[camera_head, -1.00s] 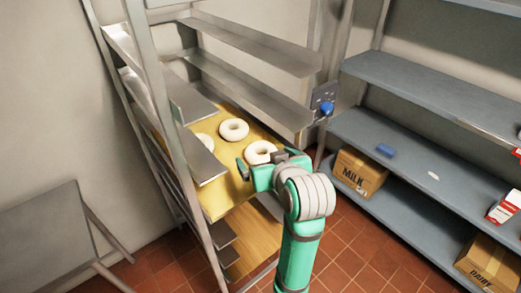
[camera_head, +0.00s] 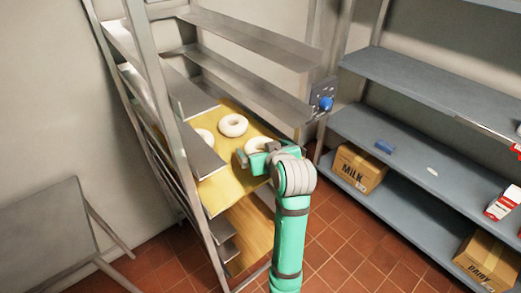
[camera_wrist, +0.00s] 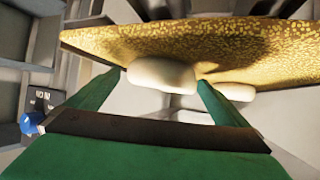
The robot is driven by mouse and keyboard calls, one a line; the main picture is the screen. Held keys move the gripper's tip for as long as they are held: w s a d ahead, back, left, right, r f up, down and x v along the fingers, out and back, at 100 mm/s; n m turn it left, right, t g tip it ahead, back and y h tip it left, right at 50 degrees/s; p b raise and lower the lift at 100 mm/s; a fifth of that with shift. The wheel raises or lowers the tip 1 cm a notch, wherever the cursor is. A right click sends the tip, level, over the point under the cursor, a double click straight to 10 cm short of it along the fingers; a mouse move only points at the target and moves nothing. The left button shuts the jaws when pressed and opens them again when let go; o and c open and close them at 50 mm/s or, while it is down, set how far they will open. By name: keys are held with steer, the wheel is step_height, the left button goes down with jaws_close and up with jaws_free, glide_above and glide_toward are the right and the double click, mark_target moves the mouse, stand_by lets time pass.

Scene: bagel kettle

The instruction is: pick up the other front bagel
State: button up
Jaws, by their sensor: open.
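A white ring-shaped bagel (camera_head: 257,144) lies at the front right of the yellow board (camera_head: 225,196) in the rack. My gripper (camera_head: 256,159) is at this bagel and partly hides it. In the wrist view, which looks upside down, the bagel (camera_wrist: 162,73) shows between my two open fingers. Whether either finger touches it I cannot tell. A second bagel (camera_head: 233,125) lies farther back on the board. A third bagel (camera_head: 205,135) lies to the left, partly hidden by a rack shelf. Another bagel (camera_wrist: 235,91) shows beyond the right finger in the wrist view.
The rack's metal post (camera_head: 168,110) and side shelf (camera_head: 198,157) stand left of my gripper. Metal ledges (camera_head: 245,90) run above the board's far side. A grey shelf (camera_head: 405,150) with a milk box (camera_head: 358,170) stands right. A grey table (camera_head: 45,225) is at left.

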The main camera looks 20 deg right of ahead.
steer(key=shift+a, duration=0.25)
steer(key=shift+c, duration=0.9)
steer(key=shift+a, duration=0.1)
steer(key=c, duration=0.9)
steer(key=shift+s+d+r, duration=0.1)
steer(key=shift+s+d, duration=0.1)
steer(key=shift+d, duration=0.3)
steer(key=shift+c, duration=0.2)
